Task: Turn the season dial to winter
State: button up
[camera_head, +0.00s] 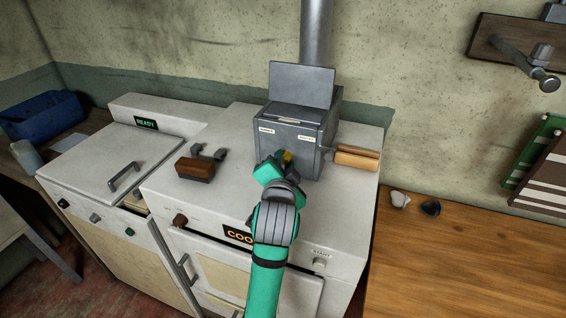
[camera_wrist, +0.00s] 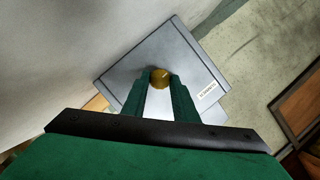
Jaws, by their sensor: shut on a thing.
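A grey metal box (camera_head: 292,125) with a raised lid and a pipe behind it stands on the white appliance top. A yellow, brass-like round dial (camera_wrist: 160,77) sits on the box's front face. In the head view a bit of the dial (camera_head: 288,157) shows beside my gripper (camera_head: 271,168). In the wrist view my gripper (camera_wrist: 160,84) has one green finger on each side of the dial, shut on it. Small white labels are on the box, one of them a label (camera_wrist: 208,89) in the wrist view; their words are too small to read.
A wooden-handled crank (camera_head: 357,157) sticks out from the box's right side. A brown-handled piece (camera_head: 196,168) lies on the appliance (camera_head: 235,195) to the left. A wooden counter (camera_head: 470,250) at right holds two small objects and is otherwise clear.

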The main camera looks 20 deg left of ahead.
jog(key=shift+m, duration=0.3)
dwell(0.4)
jog(key=o, duration=1.1)
jog(key=shift+c, duration=0.2)
